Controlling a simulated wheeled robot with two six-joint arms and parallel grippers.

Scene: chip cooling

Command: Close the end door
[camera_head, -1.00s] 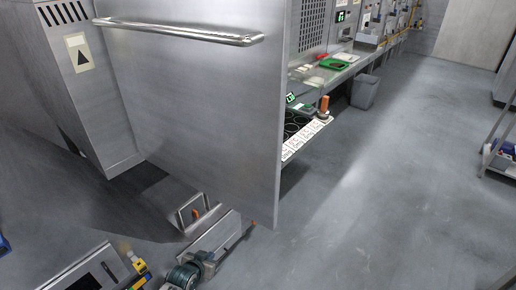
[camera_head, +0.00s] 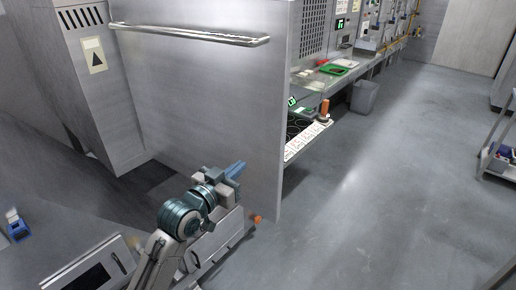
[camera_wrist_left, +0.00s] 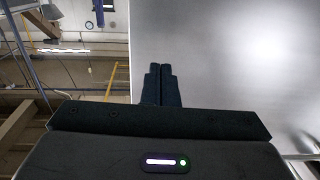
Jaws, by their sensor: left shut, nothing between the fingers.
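The end door is a large flat stainless steel panel (camera_head: 215,105) standing open, upright, across the left and middle of the head view. A long horizontal bar handle (camera_head: 190,35) runs near its top. My left gripper (camera_head: 236,168) is shut and empty, in front of the lower right part of the panel. I cannot tell if it touches the panel. In the left wrist view the closed dark fingertips (camera_wrist_left: 160,70) sit at the left edge of the bright door panel (camera_wrist_left: 230,60). My right gripper is not in view.
A grey vented cabinet (camera_head: 95,90) with a triangle label stands left of the door. Behind the door runs a line of machines with a low counter (camera_head: 300,147). A grey bin (camera_head: 364,97) stands beyond. A shelf cart (camera_head: 497,160) is at the far right. The floor between is clear.

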